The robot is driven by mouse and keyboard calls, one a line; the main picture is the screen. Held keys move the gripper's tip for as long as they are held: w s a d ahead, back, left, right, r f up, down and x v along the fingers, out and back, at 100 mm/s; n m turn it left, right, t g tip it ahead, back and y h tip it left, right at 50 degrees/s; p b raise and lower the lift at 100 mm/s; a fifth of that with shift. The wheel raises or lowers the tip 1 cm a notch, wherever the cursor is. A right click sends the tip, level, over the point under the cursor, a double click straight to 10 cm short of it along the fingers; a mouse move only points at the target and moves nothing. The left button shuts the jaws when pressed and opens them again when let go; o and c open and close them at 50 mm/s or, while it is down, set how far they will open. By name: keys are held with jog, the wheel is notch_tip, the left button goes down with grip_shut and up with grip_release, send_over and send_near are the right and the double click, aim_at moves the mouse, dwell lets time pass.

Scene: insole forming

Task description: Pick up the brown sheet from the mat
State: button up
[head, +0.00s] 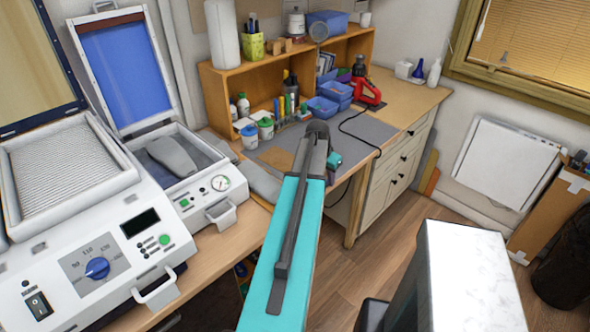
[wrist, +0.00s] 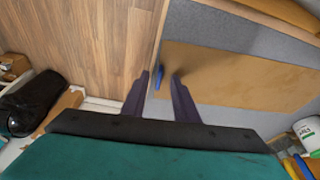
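The brown sheet (wrist: 240,75) lies flat on the grey mat (wrist: 205,22) in the wrist view, right of my fingers. In the head view the sheet (head: 276,157) shows partly, left of my arm, on the mat (head: 368,130). My gripper (wrist: 161,77) is open, its two dark fingers apart. The fingers are over the mat's edge side, near the sheet's near left corner and not on it. A small blue thing shows between the fingertips; I cannot tell what it is. In the head view my arm hides most of the gripper.
White and green tubs (head: 250,136) stand by the sheet. A wooden shelf (head: 215,95) with bottles, blue bins (head: 322,107) and a red tool (head: 367,92) line the back. Two white machines (head: 90,240) stand left. Floor (head: 345,270) is open right of the bench.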

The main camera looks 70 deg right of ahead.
dwell(0.4)
grip_shut()
jog(key=shift+r, duration=0.15)
notch_tip(320, 180, up, 10)
jog(key=b, duration=0.3)
dwell(0.6)
dwell(0.5)
